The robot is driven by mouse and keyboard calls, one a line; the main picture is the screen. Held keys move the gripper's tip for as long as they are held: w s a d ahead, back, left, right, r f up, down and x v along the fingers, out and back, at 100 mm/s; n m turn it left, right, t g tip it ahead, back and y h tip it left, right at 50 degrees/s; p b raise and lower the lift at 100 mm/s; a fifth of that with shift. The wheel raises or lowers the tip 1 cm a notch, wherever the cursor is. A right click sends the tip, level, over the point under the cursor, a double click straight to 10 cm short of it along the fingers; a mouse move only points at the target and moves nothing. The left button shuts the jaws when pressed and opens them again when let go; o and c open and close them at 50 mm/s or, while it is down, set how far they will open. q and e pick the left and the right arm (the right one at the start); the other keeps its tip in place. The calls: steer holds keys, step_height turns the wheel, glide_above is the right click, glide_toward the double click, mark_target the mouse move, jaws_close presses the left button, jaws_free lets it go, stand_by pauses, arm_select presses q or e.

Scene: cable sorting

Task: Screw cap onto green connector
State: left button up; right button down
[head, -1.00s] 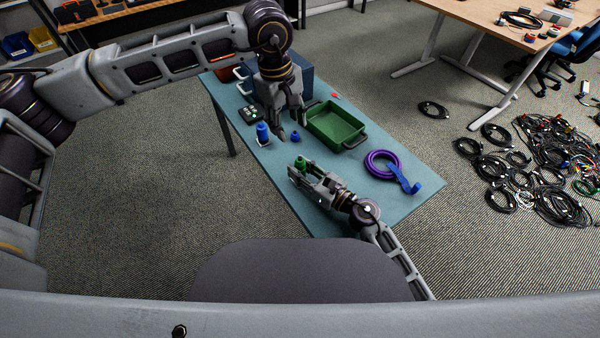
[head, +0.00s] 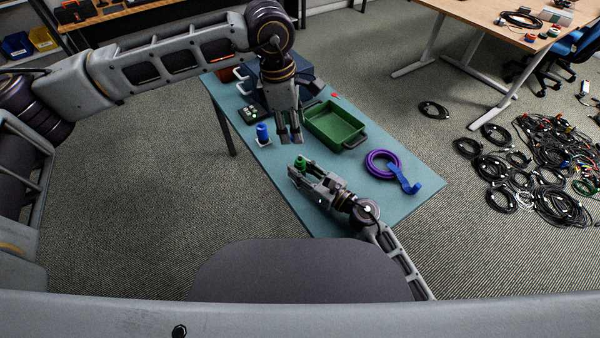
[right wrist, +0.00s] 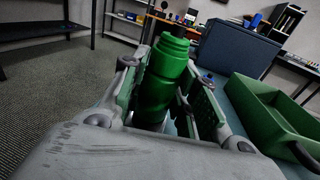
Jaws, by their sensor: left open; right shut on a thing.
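The green connector (head: 300,162) stands upright in my right gripper (head: 305,172), which is shut on it over the near part of the table. In the right wrist view, the connector (right wrist: 163,75) shows a threaded top with no cap on it, between the fingers. My left gripper (head: 290,139) points down with its fingers apart, beyond the connector and left of the green tray. A small blue cap stood on the table there; the left fingers now hide it in the head view. I cannot tell whether it is between them.
A blue bottle-shaped piece (head: 262,131) stands left of my left gripper. A dark button box (head: 249,114) is at the back left.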

mark_target(300, 157)
arm_select(q)
steer(key=n, duration=0.4)
stand_by(0.3)
steer(key=shift+w+d+f, duration=0.1)
steer(key=shift+d+f, duration=0.2)
steer(key=shift+f, duration=1.65)
steer(key=shift+w+d+f, duration=0.1)
steer(key=shift+d+f, duration=0.2)
steer(key=shift+f, duration=1.7)
steer(key=shift+w+d+f, duration=0.1)
steer(key=shift+d+f, duration=0.2)
steer(key=shift+f, duration=1.65)
jaws_close()
steer(key=shift+c, duration=0.4)
jaws_free()
steer(key=shift+r, duration=0.1)
step_height(300, 157, up, 12)
steer(key=a, duration=0.1)
steer(key=shift+s+a, duration=0.25)
steer(key=shift+a, duration=0.1)
